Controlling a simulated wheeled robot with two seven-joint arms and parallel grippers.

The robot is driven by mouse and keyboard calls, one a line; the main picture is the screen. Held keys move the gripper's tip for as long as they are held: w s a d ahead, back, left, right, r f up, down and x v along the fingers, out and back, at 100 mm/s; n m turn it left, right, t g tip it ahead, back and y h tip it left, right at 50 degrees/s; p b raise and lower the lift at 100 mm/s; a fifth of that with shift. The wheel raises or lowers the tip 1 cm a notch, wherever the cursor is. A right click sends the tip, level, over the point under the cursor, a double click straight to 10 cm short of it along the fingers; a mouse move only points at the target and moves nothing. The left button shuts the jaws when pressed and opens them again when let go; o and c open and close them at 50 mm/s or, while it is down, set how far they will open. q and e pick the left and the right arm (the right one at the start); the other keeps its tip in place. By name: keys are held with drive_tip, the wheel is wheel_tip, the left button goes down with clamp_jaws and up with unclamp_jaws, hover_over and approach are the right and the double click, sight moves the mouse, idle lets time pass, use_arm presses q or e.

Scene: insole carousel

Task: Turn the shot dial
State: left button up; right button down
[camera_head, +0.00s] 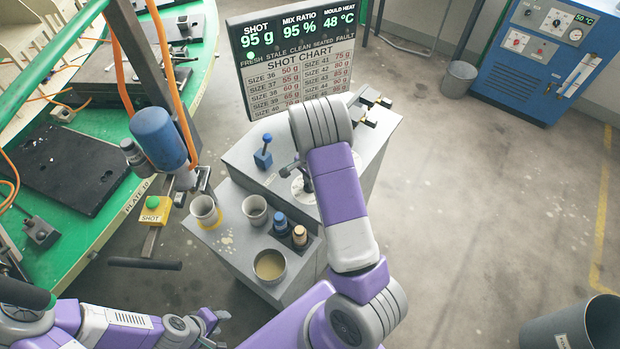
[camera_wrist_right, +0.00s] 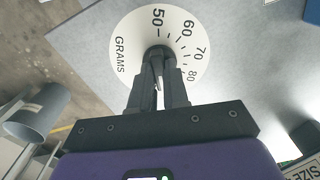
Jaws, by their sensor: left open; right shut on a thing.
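The shot dial is a white round plate marked GRAMS with 50, 60, 70 and 80 on the grey cabinet top; its face shows in the right wrist view (camera_wrist_right: 130,38) and partly in the head view (camera_head: 297,190). My right gripper (camera_wrist_right: 158,72) is shut on the dark knob (camera_wrist_right: 160,52) at the dial's centre. The pointer and the rest of the scale are hidden by the gripper. The display board (camera_head: 292,62) reads SHOT 95 g, MIX RATIO 95 %, MOULD HEAT 48 °C, above a shot chart. My left gripper (camera_head: 218,328) is open and empty, low in the head view.
A blue lever (camera_head: 263,156) stands on the cabinet left of the dial. Cups (camera_head: 204,211) and small bottles (camera_head: 280,224) stand on the lower shelf. A blue dispenser (camera_head: 159,138) and the green carousel (camera_head: 100,232) lie left. The floor at right is open, with a bin (camera_head: 560,332).

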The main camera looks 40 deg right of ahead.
drive_tip(key=shift+r+m, duration=0.1)
drive_tip(key=shift+m, duration=0.6)
drive_tip(key=shift+p, duration=0.3)
drive_tip(key=c, duration=1.1)
unclamp_jaws()
wheel_tip(320, 180, up, 8)
drive_tip(key=shift+f+p, duration=0.25)
drive_tip(key=shift+p, duration=0.25)
